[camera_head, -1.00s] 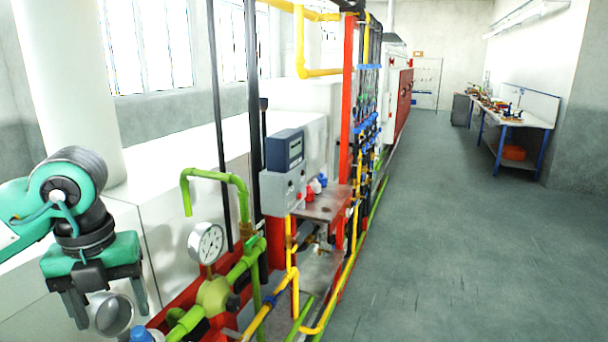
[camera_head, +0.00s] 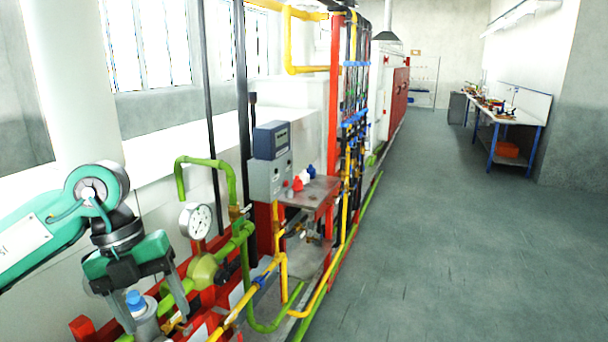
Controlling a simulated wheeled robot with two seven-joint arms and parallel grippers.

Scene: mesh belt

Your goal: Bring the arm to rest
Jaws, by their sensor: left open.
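My left arm comes in from the left edge, green and dark grey. Its left gripper (camera_head: 158,307) points down with its two grey fingers spread apart. The fingers are above the lower pipework, around the area of a grey cylinder with a blue cap (camera_head: 141,312). I cannot tell whether they touch it. Nothing is clearly held between the fingers. My right gripper is not in view.
A round pressure gauge (camera_head: 195,221) and green pipes (camera_head: 233,180) stand just right of the gripper. A grey-blue meter box (camera_head: 271,160) and yellow pipes (camera_head: 283,275) are beyond. The floor (camera_head: 450,250) at right is clear up to a workbench (camera_head: 510,117).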

